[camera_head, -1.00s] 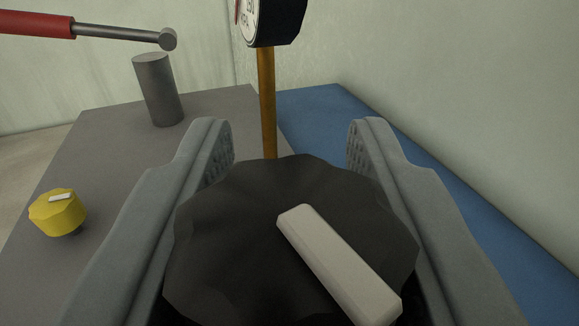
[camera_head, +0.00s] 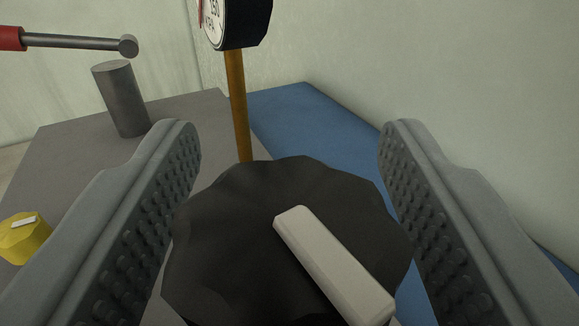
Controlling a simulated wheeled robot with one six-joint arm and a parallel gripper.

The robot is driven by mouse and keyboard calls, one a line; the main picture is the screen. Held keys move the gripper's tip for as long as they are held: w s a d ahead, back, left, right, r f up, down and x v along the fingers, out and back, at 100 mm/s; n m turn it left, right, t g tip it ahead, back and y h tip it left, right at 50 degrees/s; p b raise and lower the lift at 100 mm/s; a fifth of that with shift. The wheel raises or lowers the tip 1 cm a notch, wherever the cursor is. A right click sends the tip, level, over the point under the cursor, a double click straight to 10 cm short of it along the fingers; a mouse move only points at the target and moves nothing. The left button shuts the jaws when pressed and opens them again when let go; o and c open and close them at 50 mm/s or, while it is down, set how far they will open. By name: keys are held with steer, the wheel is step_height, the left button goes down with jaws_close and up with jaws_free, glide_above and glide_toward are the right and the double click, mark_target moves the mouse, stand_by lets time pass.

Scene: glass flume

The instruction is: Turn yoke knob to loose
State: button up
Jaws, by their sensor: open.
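A large black faceted knob (camera_head: 230,235) with a pale raised bar (camera_head: 335,266) on its top fills the lower middle of the head view. I take it for the yoke knob; no label shows on it. The bar slants from upper left to lower right. My gripper (camera_head: 285,145) is open, with one ridged grey finger on each side of the knob. Gaps show between the fingers and the knob at their upper parts. The near lower edge of the knob is cut off by the frame.
A brass stem (camera_head: 238,105) with a black-rimmed gauge (camera_head: 243,22) stands behind the knob. A small yellow knob (camera_head: 24,240), a grey cylinder (camera_head: 121,99) and a red-handled lever (camera_head: 70,42) are at left. A blue surface (camera_head: 315,125) lies at right, beside a pale wall.

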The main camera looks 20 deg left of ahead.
steer(key=v, duration=1.7)
steer(key=shift+s+d, duration=0.15)
steer(key=shift+d, duration=0.05)
steer(key=shift+c, duration=0.2)
steer(key=x, duration=1.5)
steer(key=shift+w+a+r, duration=0.25)
steer(key=shift+r, duration=0.15)
steer(key=c, duration=0.9)
steer(key=shift+c, duration=0.2)
